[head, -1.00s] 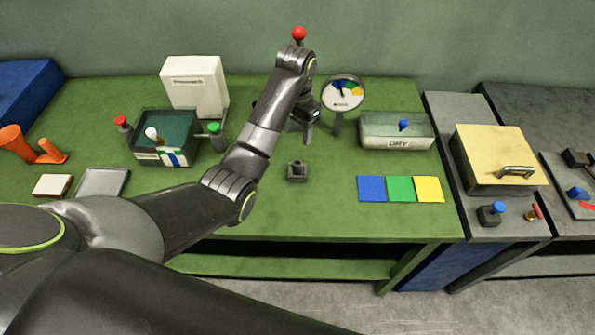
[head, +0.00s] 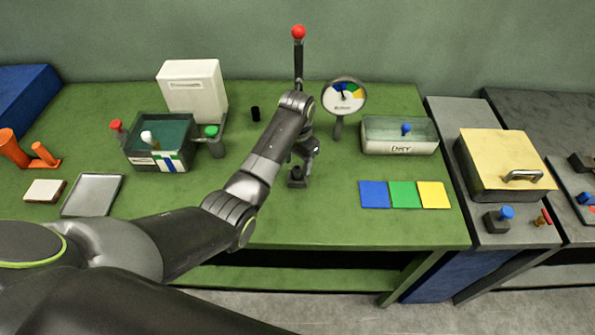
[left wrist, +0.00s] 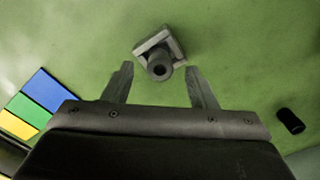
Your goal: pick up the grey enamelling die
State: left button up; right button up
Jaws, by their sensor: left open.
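The grey enamelling die (head: 296,183) stands on the green table in front of my left gripper's arm; its top is partly hidden by the gripper in the head view. In the left wrist view the die (left wrist: 160,52) shows as a square base with a round post. My left gripper (head: 303,163) is open and close above the die. In the left wrist view the gripper's fingers (left wrist: 160,84) are spread, with the post near the gap between their tips, not gripped. My right gripper is not in view.
Blue (head: 374,194), green (head: 405,194) and yellow (head: 434,194) squares lie to the right. A round gauge (head: 344,97) and a clear tray (head: 372,147) stand behind. A black cylinder (head: 255,114) is behind left, also in the wrist view (left wrist: 290,121). A dark bin (head: 143,163) is left.

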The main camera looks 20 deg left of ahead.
aim_at(297, 167)
pick_arm(q)
jog(key=shift+f, duration=1.7)
grip_shut()
jog(key=shift+r, duration=0.15)
